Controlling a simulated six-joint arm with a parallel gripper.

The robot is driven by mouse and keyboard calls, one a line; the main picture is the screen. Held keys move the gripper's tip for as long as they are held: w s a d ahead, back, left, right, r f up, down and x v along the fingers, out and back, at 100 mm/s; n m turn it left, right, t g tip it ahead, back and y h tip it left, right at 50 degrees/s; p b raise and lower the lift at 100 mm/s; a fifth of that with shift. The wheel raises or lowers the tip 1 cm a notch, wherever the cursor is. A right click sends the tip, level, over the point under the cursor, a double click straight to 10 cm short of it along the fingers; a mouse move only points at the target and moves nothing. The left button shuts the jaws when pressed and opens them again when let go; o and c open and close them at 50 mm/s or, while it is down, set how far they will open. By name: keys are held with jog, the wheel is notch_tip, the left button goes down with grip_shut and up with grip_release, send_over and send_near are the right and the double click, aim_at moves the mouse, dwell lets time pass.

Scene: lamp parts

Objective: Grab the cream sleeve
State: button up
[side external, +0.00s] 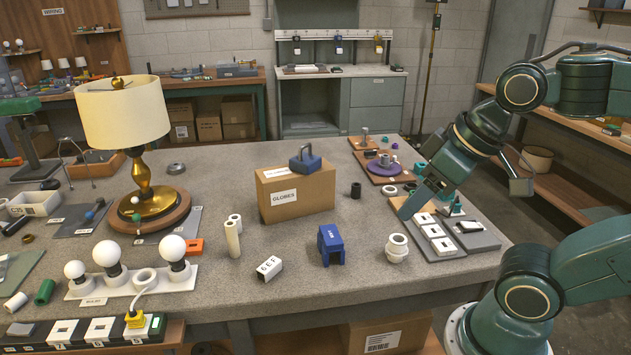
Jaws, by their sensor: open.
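A cream upright tube (232,240) stands on the grey table, left of centre, with a second, partly hidden cream tube (237,221) close behind it. These look like cream sleeves; I cannot tell which one the task names. My gripper (430,208) is at the right of the table, low over the tray of white switch plates, far from the cream tubes. Its jaws are open, and I see nothing held between them.
A cardboard box (310,195) marked "GLOBES" stands right of the tubes. A brass lamp (145,190) and a bulb rack (130,283) are to the left. A white block (270,267), blue block (331,246) and white fitting (397,248) stand near the front.

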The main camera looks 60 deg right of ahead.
jog(key=shift+c, duration=0.7)
jog(key=shift+w, duration=0.1)
jog(key=w+a+r+n+g+y, duration=0.1)
jog(key=w+n, duration=0.3)
jog(key=w, duration=1.7)
jog(key=w+f+n+g+y, duration=0.1)
jog(key=w+f+n, duration=0.3)
jog(key=w+f, duration=0.9)
jog(key=w+d+y, duration=0.1)
jog(key=w, duration=0.3)
jog(key=shift+w+f, duration=0.25)
